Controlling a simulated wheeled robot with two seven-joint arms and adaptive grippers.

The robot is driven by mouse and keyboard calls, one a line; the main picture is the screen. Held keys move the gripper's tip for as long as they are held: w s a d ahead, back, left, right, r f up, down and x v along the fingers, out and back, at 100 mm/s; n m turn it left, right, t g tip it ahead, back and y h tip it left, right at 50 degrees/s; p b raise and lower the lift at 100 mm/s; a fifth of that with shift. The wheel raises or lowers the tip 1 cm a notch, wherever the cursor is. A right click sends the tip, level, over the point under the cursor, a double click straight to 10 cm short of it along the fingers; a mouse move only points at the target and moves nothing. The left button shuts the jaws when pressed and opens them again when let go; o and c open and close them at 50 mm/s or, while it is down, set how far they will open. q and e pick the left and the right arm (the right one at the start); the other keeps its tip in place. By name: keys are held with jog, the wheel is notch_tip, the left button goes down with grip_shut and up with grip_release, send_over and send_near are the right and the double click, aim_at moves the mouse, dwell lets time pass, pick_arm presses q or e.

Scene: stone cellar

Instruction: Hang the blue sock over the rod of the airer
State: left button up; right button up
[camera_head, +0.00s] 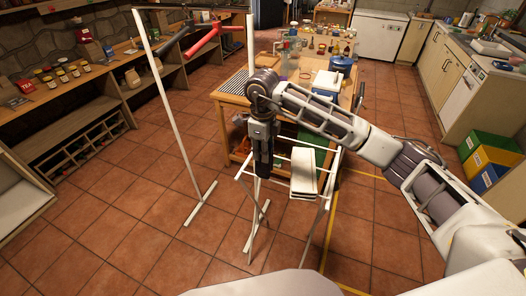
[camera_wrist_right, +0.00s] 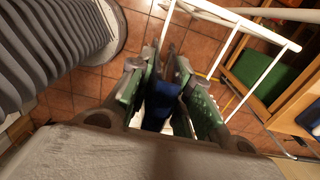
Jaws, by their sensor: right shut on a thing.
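My right gripper (camera_head: 264,172) points down beside the left end of the white airer (camera_head: 326,205). In the right wrist view my right gripper (camera_wrist_right: 168,75) is shut on the dark blue sock (camera_wrist_right: 161,104), which sits between the green finger pads. The sock's lower part is hidden, and I cannot make it out in the head view. The airer's white rods (camera_wrist_right: 238,22) run to the upper right of the fingers, apart from the sock in that view. A folded white cloth (camera_head: 304,172) hangs over the airer's rods. My left gripper is not in view.
A tall white stand (camera_head: 172,115) with red and dark items at its top stands left of the airer. A cluttered wooden table (camera_head: 232,91) is close behind the airer. Shelves (camera_head: 75,140) line the left wall. Tiled floor is free at the front left.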

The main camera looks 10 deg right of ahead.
aim_at(263, 177)
jog(key=shift+s, duration=0.1)
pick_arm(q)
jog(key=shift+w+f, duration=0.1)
pick_arm(e)
jog(key=shift+f, duration=0.2)
jog(key=shift+f+b, duration=1.35)
jog(key=shift+f, duration=1.85)
jog(key=shift+f+b, duration=2.2)
jog(key=shift+f, duration=0.5)
jog(key=shift+f+b, duration=0.35)
jog(key=shift+f, duration=0.1)
jog(key=shift+f+b, duration=0.5)
jog(key=shift+f, duration=0.15)
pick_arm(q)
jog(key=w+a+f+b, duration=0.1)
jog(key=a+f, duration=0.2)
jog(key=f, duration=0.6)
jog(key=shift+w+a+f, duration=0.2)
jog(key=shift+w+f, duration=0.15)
pick_arm(e)
jog(key=shift+f, duration=0.8)
